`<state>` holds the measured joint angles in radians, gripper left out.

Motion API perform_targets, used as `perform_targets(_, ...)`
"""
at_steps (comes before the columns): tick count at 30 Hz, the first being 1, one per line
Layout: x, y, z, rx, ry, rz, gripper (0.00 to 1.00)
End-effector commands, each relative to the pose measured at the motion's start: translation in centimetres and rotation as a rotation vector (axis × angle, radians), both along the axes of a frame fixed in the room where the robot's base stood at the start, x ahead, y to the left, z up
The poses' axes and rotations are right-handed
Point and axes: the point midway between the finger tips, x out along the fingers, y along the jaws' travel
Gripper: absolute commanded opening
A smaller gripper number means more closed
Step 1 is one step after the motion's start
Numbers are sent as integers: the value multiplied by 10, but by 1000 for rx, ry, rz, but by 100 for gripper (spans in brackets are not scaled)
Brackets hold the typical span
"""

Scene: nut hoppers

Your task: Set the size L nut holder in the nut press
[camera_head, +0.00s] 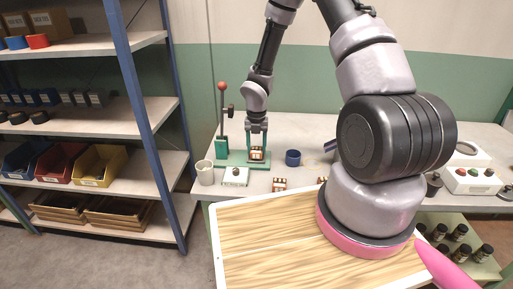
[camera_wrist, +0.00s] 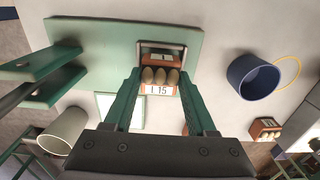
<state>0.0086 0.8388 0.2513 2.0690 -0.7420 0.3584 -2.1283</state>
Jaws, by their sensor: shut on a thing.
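My gripper (camera_wrist: 160,84) is shut on the size L nut holder (camera_wrist: 158,88), an orange-brown block with a white "L 15" label and three pale nuts on top. In the head view my gripper (camera_head: 257,147) points down with the holder (camera_head: 257,155) between its fingers. The nut press (camera_wrist: 110,35) has a green base plate; in the head view its column (camera_head: 221,143) carries a lever with a red knob. The holder is at the dark-framed seat (camera_wrist: 178,47) on the plate. I cannot tell whether it rests in the seat or hangs just above it.
A blue cup (camera_head: 293,158) stands right of the press, a pale cup (camera_head: 205,173) left. Two other nut holders (camera_head: 279,184) (camera_head: 321,180) sit near the table's front edge. A shelf rack (camera_head: 150,120) is at left.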

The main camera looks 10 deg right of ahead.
Motion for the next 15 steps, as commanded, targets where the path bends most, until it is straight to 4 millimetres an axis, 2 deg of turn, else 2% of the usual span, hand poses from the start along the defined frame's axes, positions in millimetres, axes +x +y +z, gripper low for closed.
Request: perform_targets(15, 0, 0, -8, 0, 0, 1, 0)
